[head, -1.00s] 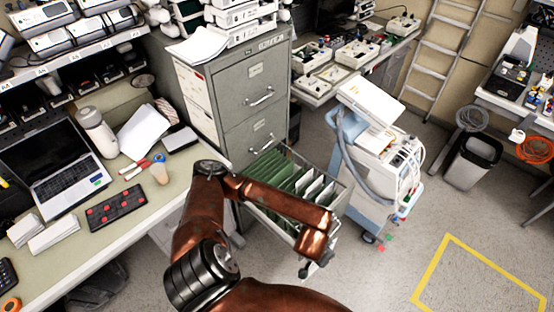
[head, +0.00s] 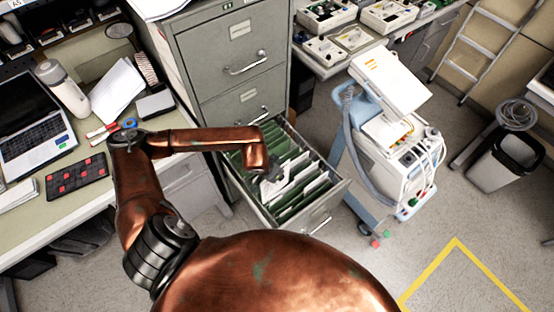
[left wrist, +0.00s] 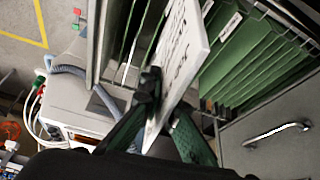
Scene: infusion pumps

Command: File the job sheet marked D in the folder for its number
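My left gripper (left wrist: 168,105) is over the open file drawer (head: 318,222). It is shut on a white sheet (left wrist: 180,62) with dark markings, too slanted for me to read its letter or number. In the left wrist view the sheet stands on edge between the two fingers, among the drawer's contents. In the head view it is a small white patch (head: 298,178) beside the gripper, partly hidden by my arm. Green hanging folders (left wrist: 245,55) with white tabs fill the drawer. I cannot tell whether the sheet is inside a folder. My right gripper is not in view.
The grey filing cabinet (head: 225,62) stands behind the drawer. A white wheeled machine (head: 395,150) with hoses is close to the drawer's right. The desk (head: 120,200) with a laptop (head: 30,125) lies to the left. Floor on the right is open, near a bin (head: 505,160).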

